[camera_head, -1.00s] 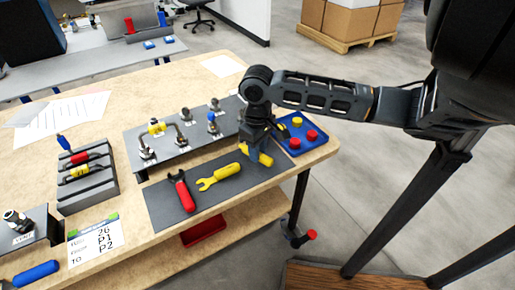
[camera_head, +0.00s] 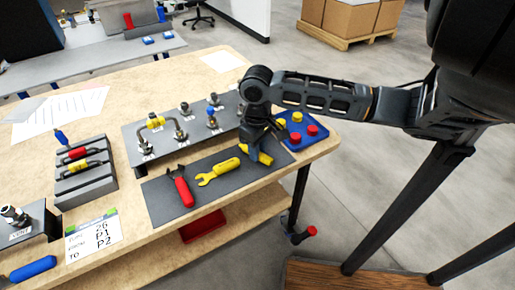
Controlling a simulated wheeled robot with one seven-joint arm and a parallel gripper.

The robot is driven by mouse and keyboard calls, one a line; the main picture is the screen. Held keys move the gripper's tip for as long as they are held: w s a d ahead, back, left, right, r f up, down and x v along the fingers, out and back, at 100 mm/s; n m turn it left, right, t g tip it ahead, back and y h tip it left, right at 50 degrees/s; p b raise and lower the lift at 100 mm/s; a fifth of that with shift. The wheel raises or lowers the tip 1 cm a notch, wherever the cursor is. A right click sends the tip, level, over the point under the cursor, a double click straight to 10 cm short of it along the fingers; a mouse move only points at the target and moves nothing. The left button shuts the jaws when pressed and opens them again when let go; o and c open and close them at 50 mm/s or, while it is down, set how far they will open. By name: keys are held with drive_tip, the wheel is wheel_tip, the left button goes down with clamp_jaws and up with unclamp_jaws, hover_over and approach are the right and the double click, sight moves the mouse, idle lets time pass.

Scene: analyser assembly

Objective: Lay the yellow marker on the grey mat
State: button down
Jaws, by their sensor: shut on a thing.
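My gripper (camera_head: 257,146) is shut on the yellow marker (camera_head: 265,158), over the right end of the grey mat (camera_head: 218,199). The marker's yellow end shows below and to the right of the fingers; its other part is hidden by them. I cannot tell whether the marker touches the mat. On the mat, left of my gripper, lie a yellow wrench (camera_head: 219,172) and a red-handled tool (camera_head: 182,190).
Behind the mat stands a grey panel (camera_head: 165,155) with metal fittings. A blue tray (camera_head: 310,147) with red and yellow caps is right of my gripper. A slotted grey holder (camera_head: 88,190) stands at left. The mat's front edge is near the table edge.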

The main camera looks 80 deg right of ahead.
drive_tip(key=shift+f, duration=0.25)
drive_tip(key=c, duration=0.9)
unclamp_jaws()
drive_tip(key=shift+o, duration=0.2)
wheel_tip(320, 180, up, 8)
drive_tip(key=shift+f, duration=0.1)
